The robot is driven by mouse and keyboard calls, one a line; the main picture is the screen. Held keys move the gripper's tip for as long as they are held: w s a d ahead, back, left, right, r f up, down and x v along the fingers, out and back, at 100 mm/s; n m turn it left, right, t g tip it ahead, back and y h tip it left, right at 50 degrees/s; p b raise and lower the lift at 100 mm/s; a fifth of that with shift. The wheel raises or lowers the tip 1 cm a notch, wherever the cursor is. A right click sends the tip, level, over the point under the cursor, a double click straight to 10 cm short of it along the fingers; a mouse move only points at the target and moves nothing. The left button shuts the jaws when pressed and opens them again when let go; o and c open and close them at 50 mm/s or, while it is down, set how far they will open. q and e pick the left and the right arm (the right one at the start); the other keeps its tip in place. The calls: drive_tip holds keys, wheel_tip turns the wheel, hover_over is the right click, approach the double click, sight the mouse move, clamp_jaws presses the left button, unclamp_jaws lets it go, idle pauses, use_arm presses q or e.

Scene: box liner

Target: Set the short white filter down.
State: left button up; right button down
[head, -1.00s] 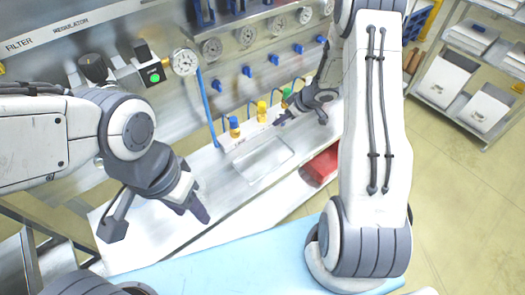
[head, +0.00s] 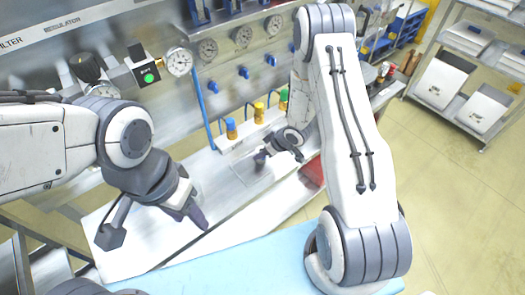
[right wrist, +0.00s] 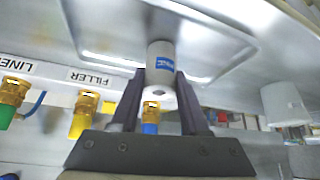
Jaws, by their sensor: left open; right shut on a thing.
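The short white filter (right wrist: 160,60) is a white cylinder with a blue label, between the fingers of my right gripper (right wrist: 160,112) in the right wrist view. My right gripper is shut on it. In the head view my right gripper (head: 278,160) is low over the white bench, at the right end of a shallow rectangular tray (head: 236,168). The filter cannot be made out there, and whether it touches the tray is unclear. My left gripper (head: 195,207) is open and empty above the bench, left of the tray.
A second white cylinder (right wrist: 285,105) is at the right of the right wrist view. Colour-capped fittings (head: 257,113) line the bench's back. A red bin (head: 314,173) sits right of the tray. Gauges (head: 180,62) hang behind. A light-blue surface (head: 235,262) is in front.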

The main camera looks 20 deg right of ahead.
drive_tip(key=shift+f, duration=0.2)
drive_tip(key=shift+c, duration=2)
unclamp_jaws()
